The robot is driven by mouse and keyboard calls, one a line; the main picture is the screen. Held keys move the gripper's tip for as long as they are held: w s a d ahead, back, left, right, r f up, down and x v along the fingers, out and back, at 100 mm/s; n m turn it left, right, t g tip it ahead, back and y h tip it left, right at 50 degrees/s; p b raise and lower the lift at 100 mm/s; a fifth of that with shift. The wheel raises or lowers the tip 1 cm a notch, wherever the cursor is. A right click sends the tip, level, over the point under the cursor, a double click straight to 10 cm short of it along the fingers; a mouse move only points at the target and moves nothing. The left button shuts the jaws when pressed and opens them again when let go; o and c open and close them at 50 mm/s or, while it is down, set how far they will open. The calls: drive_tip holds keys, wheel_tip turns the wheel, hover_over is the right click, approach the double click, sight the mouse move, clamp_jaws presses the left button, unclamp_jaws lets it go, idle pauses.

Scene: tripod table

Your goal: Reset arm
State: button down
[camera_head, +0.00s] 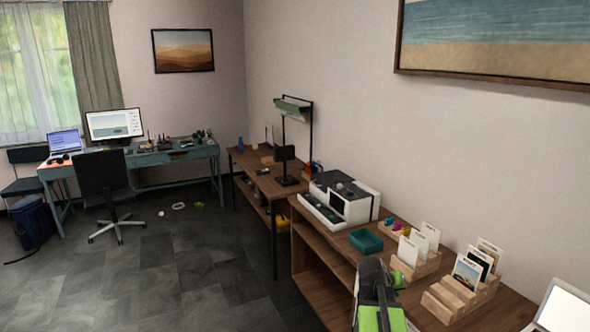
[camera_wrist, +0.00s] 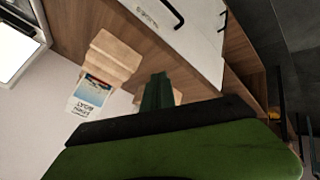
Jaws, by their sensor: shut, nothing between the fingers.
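My gripper (camera_wrist: 157,92) shows in the wrist view as dark green fingers pressed together, with nothing between them. Behind the fingers is the wide green and black body of my own arm. In the head view my black and green arm (camera_head: 374,293) is at the bottom right, in front of the wooden shelf unit (camera_head: 318,262). Its fingertips cannot be made out clearly there. In the wrist view a wooden card holder (camera_wrist: 112,60) with a printed card (camera_wrist: 90,95) lies beyond the fingers to the left.
Wooden holders with cards (camera_head: 462,298) stand on the unit's top, beside a teal tray (camera_head: 366,240) and a white and black machine (camera_head: 342,198). A laptop (camera_head: 566,308) is at the right edge. Floor (camera_head: 170,270) to the left is mostly clear; an office chair (camera_head: 103,180) stands farther back.

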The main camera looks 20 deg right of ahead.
drive_tip(key=w+a+f+n+y, duration=0.2)
drive_tip(key=w+a, duration=0.2)
drive_tip(key=a, duration=1.1)
drive_tip(key=w+a+f+n+y, duration=0.1)
drive_tip(key=w+a+n+y, duration=0.15)
drive_tip(key=a, duration=1.25)
drive_tip(key=s+a+f+g+y, duration=0.1)
drive_tip(key=s+a, duration=0.2)
drive_tip(key=a, duration=0.3)
drive_tip(key=s+a+f+n+g+y, duration=0.1)
drive_tip(key=s+a+y, duration=0.1)
drive_tip(key=s+a, duration=0.2)
drive_tip(key=a, duration=0.3)
drive_tip(key=shift+a+g, duration=0.25)
drive_tip(key=shift+g, duration=0.05)
drive_tip(key=shift+d+f+n, duration=0.1)
drive_tip(key=shift+d+n, duration=0.05)
drive_tip(key=shift+n, duration=0.1)
